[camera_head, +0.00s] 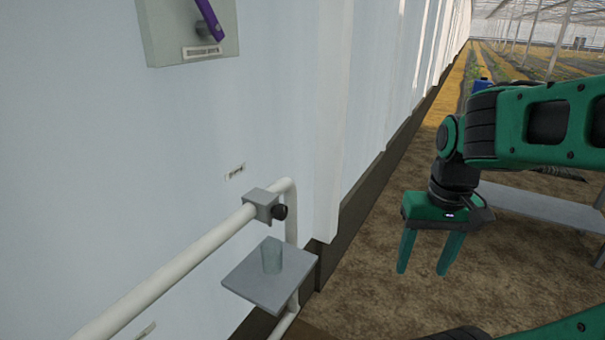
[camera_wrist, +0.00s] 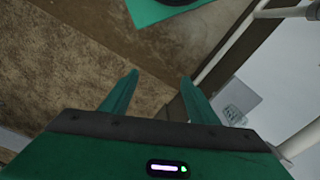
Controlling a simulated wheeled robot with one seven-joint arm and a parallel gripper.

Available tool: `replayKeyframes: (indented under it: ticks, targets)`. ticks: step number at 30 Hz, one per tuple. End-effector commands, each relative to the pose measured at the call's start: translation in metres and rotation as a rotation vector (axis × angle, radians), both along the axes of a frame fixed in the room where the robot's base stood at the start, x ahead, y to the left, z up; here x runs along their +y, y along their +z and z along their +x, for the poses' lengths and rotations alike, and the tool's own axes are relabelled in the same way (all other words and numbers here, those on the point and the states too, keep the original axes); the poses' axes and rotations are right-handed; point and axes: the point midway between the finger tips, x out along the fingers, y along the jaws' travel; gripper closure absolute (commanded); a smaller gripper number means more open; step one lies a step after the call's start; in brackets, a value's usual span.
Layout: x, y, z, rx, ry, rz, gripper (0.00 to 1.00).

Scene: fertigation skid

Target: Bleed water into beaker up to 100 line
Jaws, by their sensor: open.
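A small clear beaker (camera_head: 272,255) stands upright on a square grey shelf (camera_head: 250,287) in the head view. Its water level and marks are too small to read. A grey valve block (camera_head: 261,205) with a black knob (camera_head: 280,212) sits on the white pipe above the beaker. My gripper (camera_head: 424,270) is open and empty, pointing down, well to the right of the shelf. In the wrist view my gripper (camera_wrist: 158,84) shows two spread green fingers, with the beaker (camera_wrist: 234,114) beyond the right finger.
A white pipe (camera_head: 165,283) runs along the pale wall and bends down behind the shelf. A grey panel (camera_head: 165,45) with a purple lever (camera_head: 208,17) is at upper left. A grey bench (camera_head: 535,207) stands behind my arm. Bare soil lies between shelf and gripper.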

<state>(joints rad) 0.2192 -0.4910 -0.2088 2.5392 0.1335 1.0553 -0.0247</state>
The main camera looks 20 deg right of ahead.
Motion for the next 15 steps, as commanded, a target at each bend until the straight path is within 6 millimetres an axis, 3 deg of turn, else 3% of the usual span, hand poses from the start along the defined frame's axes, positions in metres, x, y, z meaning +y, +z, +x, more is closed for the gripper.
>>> replayKeyframes:
  ticks: [9, 12, 15]
  targets:
    - [0.06, 0.049, 0.168, -0.195, 0.528, 0.094, 0.45]
    - [0.085, 0.063, 0.213, -0.264, 0.702, 0.133, 0.45]
    - [0.108, 0.073, 0.244, -0.32, 0.84, 0.169, 0.45]
